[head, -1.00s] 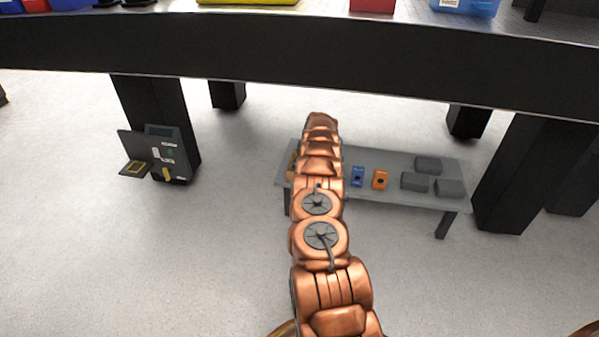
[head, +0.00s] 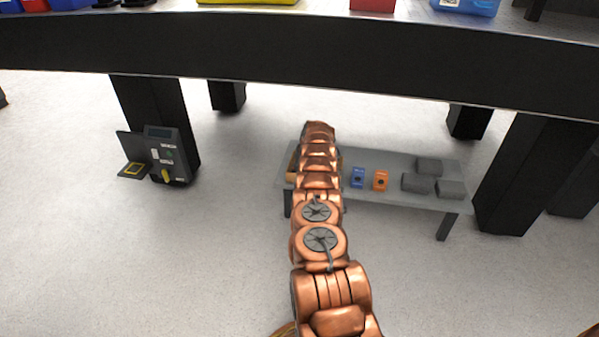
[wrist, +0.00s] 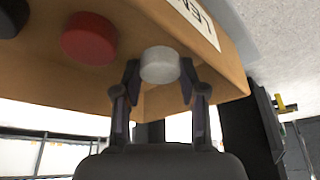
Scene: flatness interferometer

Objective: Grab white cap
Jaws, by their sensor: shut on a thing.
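The white cap (wrist: 160,64) is a short round cap in the wrist view, beside the brown face of a box (wrist: 140,25). My gripper (wrist: 160,82) has one finger on each side of the cap and is shut on it. The cap looks to be at or very near the box's face; I cannot tell whether it is still attached. In the head view the cap and my gripper are hidden behind my copper-coloured arm.
A red cap (wrist: 89,38) and a black one (wrist: 12,16) sit on the same box face. In the head view, a low grey bench (head: 400,160) holds a blue block (head: 358,177), an orange block (head: 381,180) and grey blocks. A dark control unit (head: 172,155) stands left.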

